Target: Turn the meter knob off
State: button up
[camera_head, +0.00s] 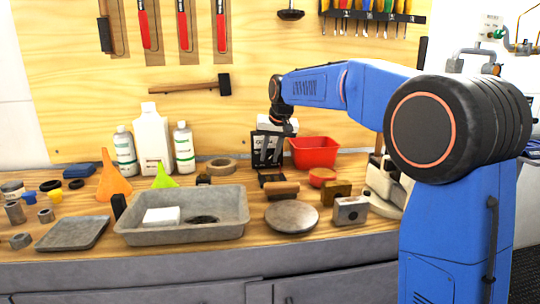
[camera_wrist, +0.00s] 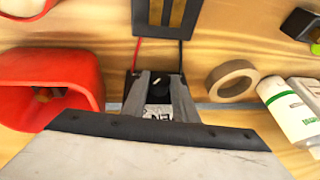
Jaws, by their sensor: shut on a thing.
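The meter (camera_head: 278,135) is a dark box standing at the back of the workbench, left of the red bin. The knob's pointer position is too small to read. A dark framed part (camera_wrist: 166,14) with a red and a black lead shows at the top.
A red bin (camera_head: 314,152) stands close to the right of the meter and a tape roll (camera_head: 221,167) to its left. A grey tray (camera_head: 183,234), a round disc (camera_head: 292,216) and metal blocks lie in front. Bottles (camera_head: 153,140) and funnels stand further left.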

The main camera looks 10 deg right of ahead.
jog(key=h, duration=0.1)
jog(key=a+h, duration=0.1)
jog(key=shift+n+h, duration=0.3)
jog(key=shift+h, duration=0.1)
jog(key=h, duration=0.2)
jog(key=n+h, duration=0.1)
jog(key=h, duration=0.1)
jog(key=shift+a+f, duration=0.15)
jog(key=shift+a, duration=0.2)
jog(key=h, duration=0.3)
jog(key=n+h, duration=0.1)
jog(key=shift+a+f, duration=0.25)
jog(key=shift+f, duration=0.05)
jog(key=shift+a+f+n+t+h, duration=0.15)
jog(key=shift+n+t+h, duration=0.15)
jog(key=shift+h, duration=0.7)
jog(key=shift+d+f+n+t+h, duration=0.1)
jog(key=shift+f+n+t+h, duration=0.15)
jog(key=shift+h, duration=0.75)
jog(key=shift+r, duration=0.1)
jog(key=o, duration=1.1)
jog(key=shift+c, duration=0.2)
jog(key=shift+r, duration=0.1)
